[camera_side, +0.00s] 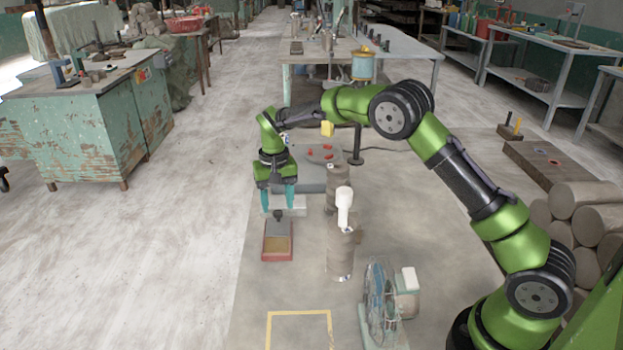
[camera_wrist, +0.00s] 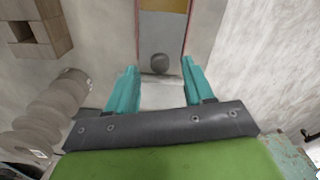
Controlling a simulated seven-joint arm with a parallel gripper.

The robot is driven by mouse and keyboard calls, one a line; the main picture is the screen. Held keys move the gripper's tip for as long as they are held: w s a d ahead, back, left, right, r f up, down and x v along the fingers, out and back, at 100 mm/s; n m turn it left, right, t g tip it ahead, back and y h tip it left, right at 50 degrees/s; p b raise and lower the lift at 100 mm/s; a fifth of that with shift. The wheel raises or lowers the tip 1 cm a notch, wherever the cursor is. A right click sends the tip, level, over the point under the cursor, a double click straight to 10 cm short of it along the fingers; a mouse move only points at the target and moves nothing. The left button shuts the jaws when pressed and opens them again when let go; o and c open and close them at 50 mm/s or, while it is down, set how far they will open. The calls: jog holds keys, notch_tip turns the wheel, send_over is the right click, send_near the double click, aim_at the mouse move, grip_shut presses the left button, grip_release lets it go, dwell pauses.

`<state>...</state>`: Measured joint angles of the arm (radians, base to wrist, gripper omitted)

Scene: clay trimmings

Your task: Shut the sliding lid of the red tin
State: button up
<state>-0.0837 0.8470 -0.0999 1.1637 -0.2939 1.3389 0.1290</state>
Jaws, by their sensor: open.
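The red tin (camera_side: 264,246) lies on the floor below my gripper (camera_side: 278,209). Its grey sliding lid (camera_side: 278,229) is partly open, covering the end under my gripper. A yellowish inside (camera_side: 278,246) shows at the end nearer the side camera. A dark round knob (camera_side: 277,215) stands on the lid. In the wrist view, the knob (camera_wrist: 160,63) appears between and slightly beyond the teal fingertips, with the lid (camera_wrist: 164,35) stretching away towards the yellowish inside (camera_wrist: 165,4). My gripper (camera_wrist: 160,68) is open and empty, one finger to each side. Contact with the knob cannot be told.
A pale block (camera_side: 297,206) sits behind the tin. A fan (camera_side: 379,305) stands at the front right, beside a yellow floor outline (camera_side: 299,313). The floor left of the tin is clear.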

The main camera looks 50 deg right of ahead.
aim_at(278, 212)
jog(key=shift+f, duration=1.8)
grip_shut()
